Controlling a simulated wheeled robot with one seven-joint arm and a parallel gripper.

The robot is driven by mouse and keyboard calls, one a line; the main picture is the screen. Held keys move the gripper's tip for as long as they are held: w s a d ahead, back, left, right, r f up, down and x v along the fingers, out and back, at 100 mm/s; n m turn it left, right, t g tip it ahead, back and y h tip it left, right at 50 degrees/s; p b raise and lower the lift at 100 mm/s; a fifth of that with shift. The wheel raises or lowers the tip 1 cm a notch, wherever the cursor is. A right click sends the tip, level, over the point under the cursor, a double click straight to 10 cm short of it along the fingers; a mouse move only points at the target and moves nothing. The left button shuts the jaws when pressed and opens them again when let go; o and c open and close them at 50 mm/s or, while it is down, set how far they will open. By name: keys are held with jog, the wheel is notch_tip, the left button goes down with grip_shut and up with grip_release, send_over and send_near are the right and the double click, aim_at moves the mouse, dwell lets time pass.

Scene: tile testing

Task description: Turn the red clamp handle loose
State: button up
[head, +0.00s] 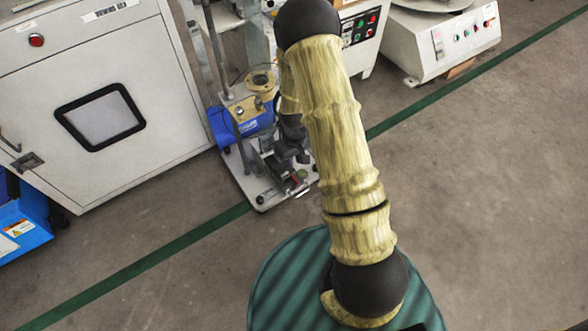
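My arm rises from the bottom, bends at the top and comes back down behind itself. Its dark end, my gripper (293,158), is over the front of the machine, close to the red part. Dark parts of arm and machine overlap there. I cannot tell whether the fingers touch the red part or are open.
A large white cabinet (160,60) with a dark-framed window stands at the left. A blue motor (228,127) sits on the machine's plate. White control boxes (440,50) stand at the back right. A green line crosses the floor, which is open at right.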

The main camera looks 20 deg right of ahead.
aim_at(294, 179)
jog(key=shift+f, duration=0.4)
notch_tip(294, 179, down, 10)
jog(key=b, duration=0.8)
jog(key=shift+r, duration=0.1)
grip_shut()
